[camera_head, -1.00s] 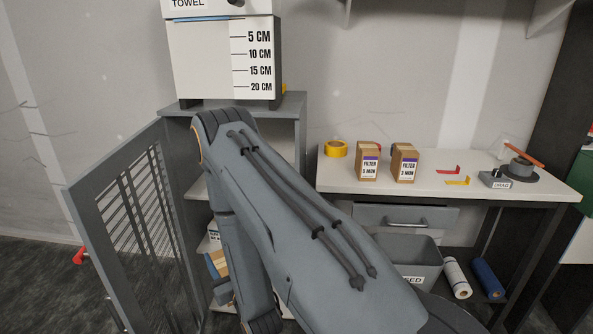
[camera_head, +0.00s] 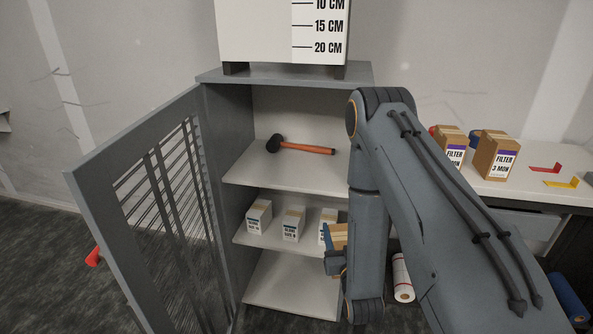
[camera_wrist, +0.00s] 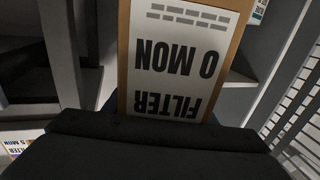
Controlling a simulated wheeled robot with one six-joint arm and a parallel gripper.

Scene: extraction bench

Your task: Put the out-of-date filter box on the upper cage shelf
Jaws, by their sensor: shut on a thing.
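My gripper (camera_head: 338,268) is shut on a brown cardboard filter box (camera_head: 338,234), partly hidden by my arm in the head view. In the wrist view the box's white label (camera_wrist: 178,60) reads "FILTER 0 MON" upside down. The grey cage (camera_head: 222,130) stands with its barred door (camera_head: 150,200) swung open to the left. Its upper shelf (camera_head: 255,172) holds a black-headed mallet (camera_head: 300,147) with an orange handle. The held box is lower than this shelf, by the cage's right front, at about the height of the middle shelf in the picture.
The middle shelf (camera_head: 270,241) holds three small white-labelled boxes (camera_head: 292,224). The bottom shelf (camera_head: 290,285) looks empty. On the bench at right stand two more filter boxes (camera_head: 495,157), one marked "3 MON". The upper shelf has free room in front of the mallet.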

